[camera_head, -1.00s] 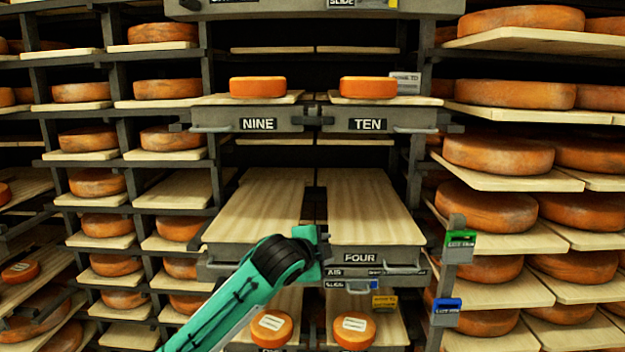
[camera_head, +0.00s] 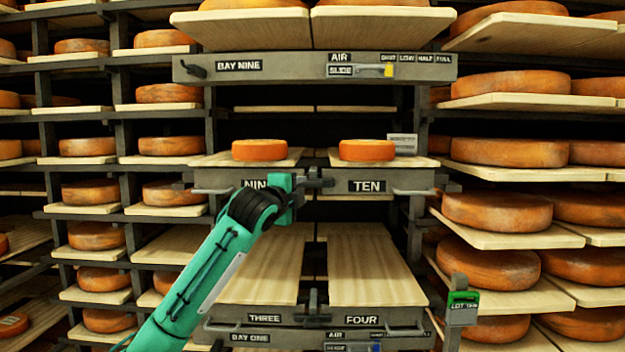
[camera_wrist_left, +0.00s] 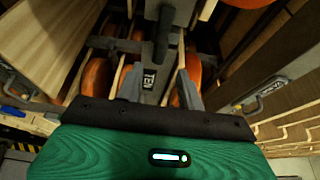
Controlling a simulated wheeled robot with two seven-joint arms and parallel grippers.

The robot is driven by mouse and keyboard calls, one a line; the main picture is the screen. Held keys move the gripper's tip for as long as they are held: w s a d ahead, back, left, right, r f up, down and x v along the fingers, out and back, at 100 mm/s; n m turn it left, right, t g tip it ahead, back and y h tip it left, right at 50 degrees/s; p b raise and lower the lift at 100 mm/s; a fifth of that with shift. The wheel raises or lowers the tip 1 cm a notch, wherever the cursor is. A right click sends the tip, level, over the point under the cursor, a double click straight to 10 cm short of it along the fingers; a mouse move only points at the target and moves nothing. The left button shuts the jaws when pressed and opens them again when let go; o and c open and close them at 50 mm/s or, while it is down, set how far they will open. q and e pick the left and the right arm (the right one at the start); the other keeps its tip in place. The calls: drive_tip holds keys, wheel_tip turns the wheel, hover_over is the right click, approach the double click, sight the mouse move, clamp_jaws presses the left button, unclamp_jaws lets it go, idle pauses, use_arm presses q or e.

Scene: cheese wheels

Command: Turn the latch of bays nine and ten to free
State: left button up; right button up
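The latch (camera_head: 316,178) of bays nine and ten is a dark grey handle at the middle of the shelf front, between the partly covered NINE label and the TEN label (camera_head: 367,186). My left gripper (camera_head: 298,186) is just left of it, in front of the NINE side; its fingertips are hard to make out there. In the left wrist view the two grey fingers (camera_wrist_left: 158,88) are apart with nothing held between them. My right gripper is not in view.
Small cheese wheels sit on boards nine (camera_head: 260,150) and ten (camera_head: 367,150). Below are empty boards three and four (camera_head: 372,270) with their own latch (camera_head: 313,302). Above is the bay nine slide panel (camera_head: 300,67). Loaded racks stand at both sides.

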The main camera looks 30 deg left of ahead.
sight(312, 186)
use_arm(q)
drive_tip(key=w+p, duration=0.1)
drive_tip(key=w, duration=0.1)
drive_tip(key=w+p, duration=0.1)
drive_tip(key=w, duration=0.1)
drive_tip(key=w+a, duration=0.1)
drive_tip(key=w, duration=0.1)
drive_tip(key=shift+w+r+p, duration=0.15)
drive_tip(key=shift+r+p, duration=0.05)
drive_tip(key=shift+p, duration=0.2)
drive_tip(key=shift+w+a+f+p, duration=0.1)
drive_tip(key=shift+w+p, duration=0.05)
drive_tip(key=shift+w, duration=0.3)
drive_tip(key=shift+w+a+f+p, duration=0.1)
drive_tip(key=shift+w+p, duration=0.05)
drive_tip(key=shift+w, duration=0.25)
drive_tip(key=shift+d, duration=0.1)
clamp_jaws()
